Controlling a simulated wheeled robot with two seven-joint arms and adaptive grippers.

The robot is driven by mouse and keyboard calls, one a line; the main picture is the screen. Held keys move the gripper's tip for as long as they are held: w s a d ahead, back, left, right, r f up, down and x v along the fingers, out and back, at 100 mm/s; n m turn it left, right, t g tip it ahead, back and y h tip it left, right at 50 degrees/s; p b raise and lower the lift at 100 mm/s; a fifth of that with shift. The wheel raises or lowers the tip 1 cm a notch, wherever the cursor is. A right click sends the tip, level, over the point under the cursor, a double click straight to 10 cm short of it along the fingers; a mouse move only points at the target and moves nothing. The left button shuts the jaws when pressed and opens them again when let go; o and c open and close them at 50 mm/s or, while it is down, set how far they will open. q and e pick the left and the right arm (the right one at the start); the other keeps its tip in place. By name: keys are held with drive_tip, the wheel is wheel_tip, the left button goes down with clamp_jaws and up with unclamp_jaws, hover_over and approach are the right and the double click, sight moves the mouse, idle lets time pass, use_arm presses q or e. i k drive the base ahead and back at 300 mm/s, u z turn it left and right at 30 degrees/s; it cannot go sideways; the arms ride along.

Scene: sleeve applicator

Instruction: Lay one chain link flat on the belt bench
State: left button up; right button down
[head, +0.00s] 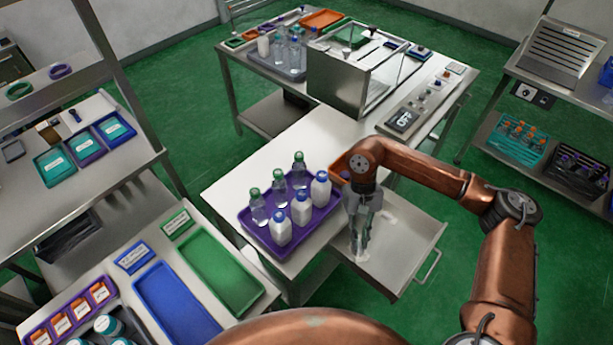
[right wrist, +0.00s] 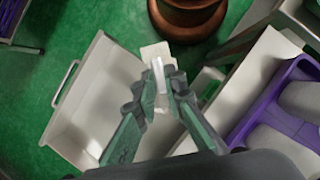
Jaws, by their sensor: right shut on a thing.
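My right gripper (head: 360,248) points down over the open drawer (head: 395,258) at the front right of the white bench (head: 235,180). It is shut on a small whitish piece (right wrist: 159,76), which may be a chain link; its shape is partly hidden by the fingers. In the right wrist view the gripper (right wrist: 160,98) holds this piece between its fingertips, with a flat pale part beyond them. Whether the piece touches the drawer, I cannot tell. My left gripper is not in view. I cannot tell for sure which bench is the belt bench.
A purple tray (head: 244,222) of bottles stands on the bench left of the gripper, close by an orange bin (head: 342,163). A clear-walled machine (head: 340,82) stands behind. Blue (head: 172,302) and green (head: 220,270) trays lie at the front left. The bench's left part is bare.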

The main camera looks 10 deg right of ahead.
sight(286, 155)
drive_tip(key=k, duration=0.4)
drive_tip(key=z, duration=1.85)
drive_tip(key=i, duration=0.95)
drive_tip(key=u, duration=3.35)
